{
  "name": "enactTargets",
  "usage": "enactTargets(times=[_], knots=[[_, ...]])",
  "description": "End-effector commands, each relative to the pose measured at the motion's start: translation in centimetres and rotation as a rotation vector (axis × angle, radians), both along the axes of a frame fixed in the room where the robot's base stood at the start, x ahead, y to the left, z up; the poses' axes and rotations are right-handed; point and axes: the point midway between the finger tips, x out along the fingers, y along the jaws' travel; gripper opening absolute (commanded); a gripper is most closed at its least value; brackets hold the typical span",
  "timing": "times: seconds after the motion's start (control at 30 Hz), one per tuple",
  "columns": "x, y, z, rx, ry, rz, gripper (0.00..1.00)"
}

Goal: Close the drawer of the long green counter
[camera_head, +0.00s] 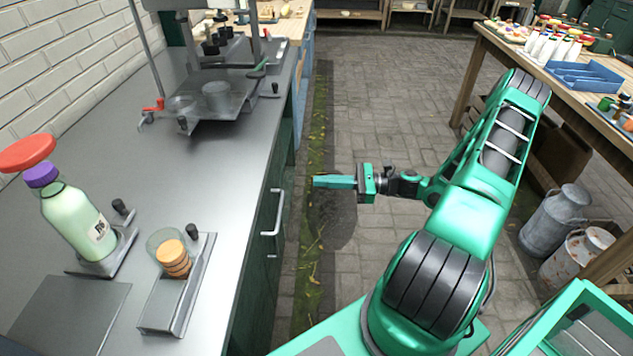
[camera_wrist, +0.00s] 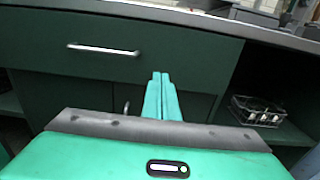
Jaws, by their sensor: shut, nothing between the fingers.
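The long green counter (camera_head: 245,115) runs along the left of the head view under a grey metal top. Its dark green drawer front (camera_wrist: 185,55) fills the upper left of the wrist view, with a silver bar handle (camera_wrist: 103,49). The handle also shows beside the counter edge in the head view (camera_head: 274,215). How far the drawer stands out is hard to tell. My gripper (camera_head: 316,181) is shut and empty, pointing at the counter across a gap. Its fingertips (camera_wrist: 160,76) appear in front of the drawer's lower part, right of the handle, not visibly touching it.
An open shelf with a wire basket (camera_wrist: 258,112) is right of the drawer. Milk cans (camera_head: 555,220) stand under the wooden table at right. The paved floor between is clear.

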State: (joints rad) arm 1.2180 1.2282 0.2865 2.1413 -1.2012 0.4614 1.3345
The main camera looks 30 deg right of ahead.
Motion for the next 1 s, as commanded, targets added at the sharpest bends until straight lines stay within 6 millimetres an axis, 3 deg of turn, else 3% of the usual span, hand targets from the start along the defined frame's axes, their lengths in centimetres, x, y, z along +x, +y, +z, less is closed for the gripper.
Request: enactTargets(times=[0.53,0.73,1.0], knots=[[5.3,8.2,0.0,-0.001,0.001,0.005,0.0],[6.2,9.4,0.0,-0.002,0.0,0.003,0.0],[6.4,9.7,0.0,-0.003,0.001,0.002,0.0]])
